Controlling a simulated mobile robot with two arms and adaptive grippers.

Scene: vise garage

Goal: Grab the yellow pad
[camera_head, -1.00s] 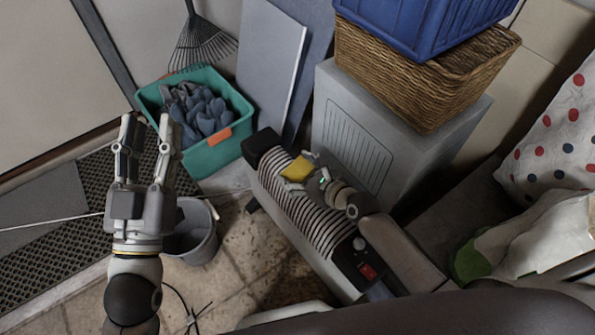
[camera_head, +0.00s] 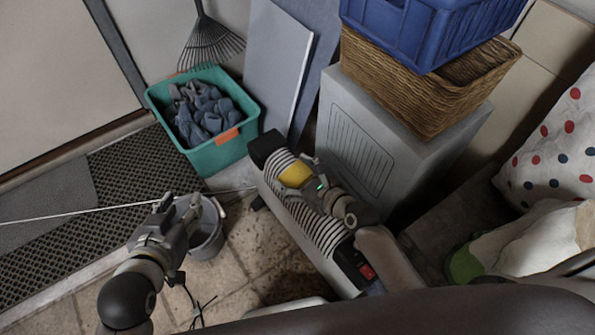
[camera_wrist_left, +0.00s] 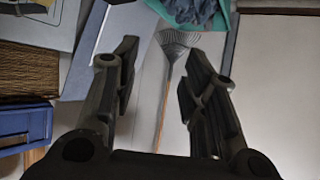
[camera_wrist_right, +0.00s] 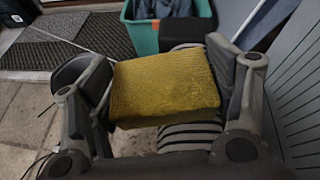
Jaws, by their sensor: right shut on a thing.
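The yellow pad (camera_head: 295,174) is over the top of a long ribbed black-and-white heater (camera_head: 310,215). In the right wrist view the pad (camera_wrist_right: 166,88) is a thick yellow block between the two fingers of my right gripper (camera_wrist_right: 166,92), which is shut on it. The right gripper (camera_head: 308,172) also shows in the head view, above the heater. I cannot tell whether the pad touches the heater. My left gripper (camera_head: 180,212) is beside a grey bucket (camera_head: 208,235), and its fingers are apart and empty in the left wrist view (camera_wrist_left: 158,75).
A teal bin (camera_head: 222,155) of grey-blue cloths stands behind the heater's far end. A grey cabinet (camera_head: 385,125) with a wicker basket (camera_head: 410,85) and blue crate (camera_head: 400,30) is close on the right. A rake (camera_head: 210,42) leans at the wall.

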